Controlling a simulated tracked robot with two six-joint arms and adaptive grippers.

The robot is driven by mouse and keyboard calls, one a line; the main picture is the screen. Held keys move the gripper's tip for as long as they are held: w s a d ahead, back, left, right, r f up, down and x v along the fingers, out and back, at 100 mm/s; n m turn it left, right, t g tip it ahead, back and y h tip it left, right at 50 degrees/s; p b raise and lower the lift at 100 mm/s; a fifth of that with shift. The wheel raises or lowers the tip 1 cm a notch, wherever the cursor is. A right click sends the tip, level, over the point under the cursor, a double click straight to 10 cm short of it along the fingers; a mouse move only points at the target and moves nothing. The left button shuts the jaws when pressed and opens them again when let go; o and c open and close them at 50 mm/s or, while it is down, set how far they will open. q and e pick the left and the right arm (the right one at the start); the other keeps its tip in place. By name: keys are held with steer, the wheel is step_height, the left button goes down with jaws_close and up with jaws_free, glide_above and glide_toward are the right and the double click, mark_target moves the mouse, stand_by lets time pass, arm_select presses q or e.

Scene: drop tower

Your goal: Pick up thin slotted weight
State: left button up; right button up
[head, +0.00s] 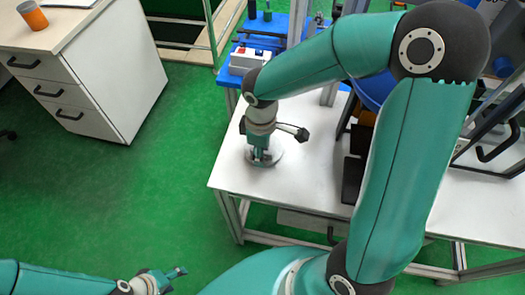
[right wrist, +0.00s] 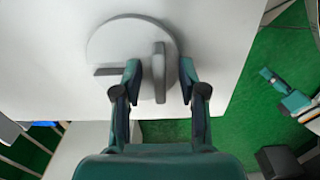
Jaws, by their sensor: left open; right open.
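The thin slotted weight is a flat grey disc (head: 277,162) lying on the white table near its left edge. In the right wrist view the disc (right wrist: 118,42) shows a dark slot at its left and a raised grey fin. My right gripper (head: 261,155) points down over the disc. It is open, and its fingers (right wrist: 160,74) stand on either side of the fin with gaps showing. Part of the disc is hidden by the gripper in the head view. My left gripper (head: 170,277) is open and empty, low over the green floor, away from the table.
The white table (head: 315,140) is clear around the disc. Dark equipment stands to the right, partly behind my right arm. A blue bench (head: 228,77) with a red-buttoned box (head: 248,60) is behind. A drawer cabinet (head: 105,80) with an orange cup (head: 33,16) stands at far left.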

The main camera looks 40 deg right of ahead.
jaws_close()
stand_by(0.3)
steer(key=shift+r, duration=0.25)
